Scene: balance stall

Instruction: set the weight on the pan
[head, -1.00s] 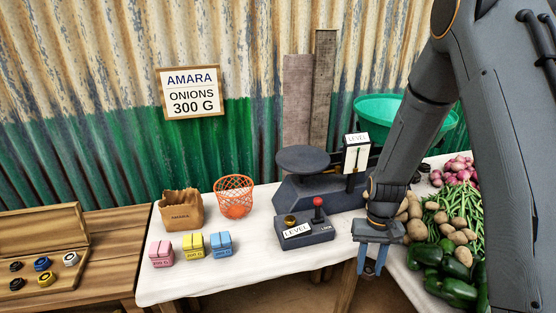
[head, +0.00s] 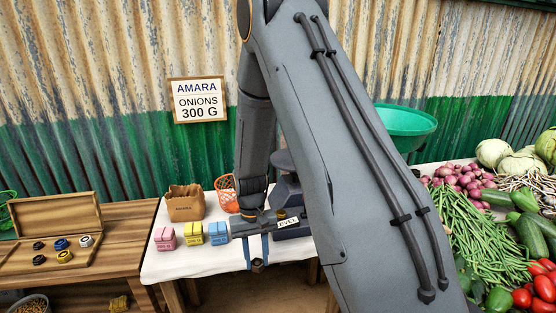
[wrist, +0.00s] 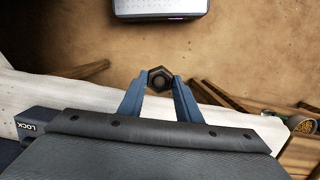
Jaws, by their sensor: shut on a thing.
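My gripper (head: 258,262) is in front of the white table, fingers pointing down, shut on a dark hexagonal weight (wrist: 160,79). The weight also shows between the fingertips in the head view (head: 258,266), over the gap before the table's front edge. The balance's dark pan (head: 282,161) is behind my arm, up and right of the gripper, and mostly hidden. The green bowl (head: 408,128) on the balance's other side is partly hidden by my arm.
Pink (head: 165,238), yellow (head: 193,234) and blue (head: 219,233) packets stand left of the gripper. A paper bag (head: 185,203) and an orange basket (head: 224,192) are behind. An open wooden case (head: 20,262) holds several weights. Vegetables (head: 480,225) lie right.

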